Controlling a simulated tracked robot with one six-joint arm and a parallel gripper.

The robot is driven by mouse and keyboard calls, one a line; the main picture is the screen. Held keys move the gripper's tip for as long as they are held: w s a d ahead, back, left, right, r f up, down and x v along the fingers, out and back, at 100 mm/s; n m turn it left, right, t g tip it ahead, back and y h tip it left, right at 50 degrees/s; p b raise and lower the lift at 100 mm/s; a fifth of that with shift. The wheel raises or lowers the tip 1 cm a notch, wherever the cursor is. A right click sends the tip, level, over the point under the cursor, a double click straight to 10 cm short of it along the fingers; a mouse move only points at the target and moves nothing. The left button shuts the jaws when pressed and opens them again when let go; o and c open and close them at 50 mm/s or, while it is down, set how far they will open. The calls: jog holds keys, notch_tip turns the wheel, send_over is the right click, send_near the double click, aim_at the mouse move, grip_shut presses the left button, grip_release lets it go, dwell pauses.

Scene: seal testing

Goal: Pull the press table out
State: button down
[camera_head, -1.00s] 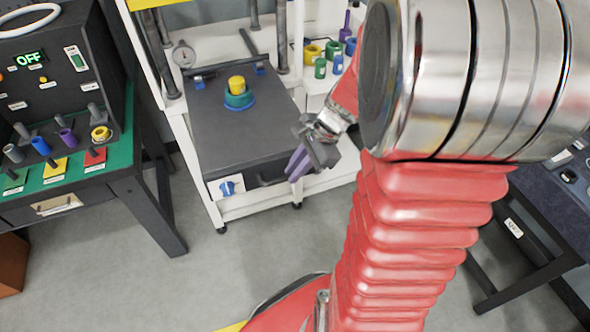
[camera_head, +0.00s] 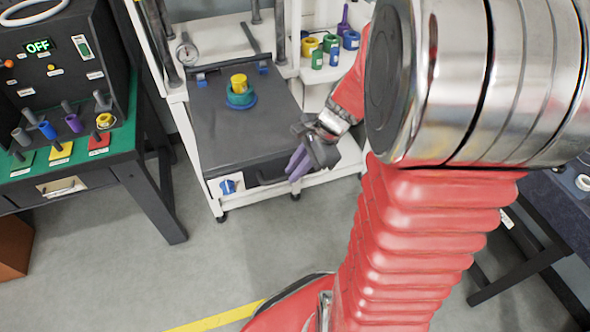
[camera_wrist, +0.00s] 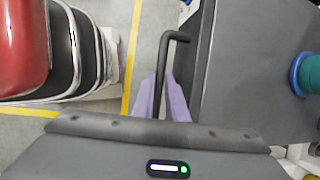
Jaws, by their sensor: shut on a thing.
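The press table (camera_head: 220,140) is a dark grey slab on the white press frame, with a blue knob (camera_head: 228,186) on its front face. A black bar handle (camera_head: 268,180) is on that front face; it also shows in the wrist view (camera_wrist: 180,37). My gripper (camera_head: 298,164) is at the right part of the handle. Its purple fingers (camera_wrist: 163,92) are on both sides of the bar in the wrist view, shut on it. A yellow piece on a blue-green base (camera_head: 240,90) stands on the slab. The finger tips are partly hidden in the head view.
A green-topped bench (camera_head: 120,146) with a black control box reading OFF (camera_head: 60,60) stands at left. A shelf (camera_head: 315,75) with coloured rings is right of the press. A dark table (camera_head: 555,210) stands at right. Grey floor (camera_head: 240,255) before the press is clear.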

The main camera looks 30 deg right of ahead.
jog(key=shift+s+a+f, duration=0.1)
jog(key=shift+s+f, duration=0.05)
jog(key=shift+s, duration=0.15)
jog(key=c, duration=2.1)
grip_release()
jog(key=o, duration=0.3)
jog(key=shift+o, duration=0.2)
jog(key=shift+w+r, duration=0.1)
jog(key=shift+r, duration=0.1)
jog(key=v, duration=1.3)
jog(key=shift+r, duration=0.2)
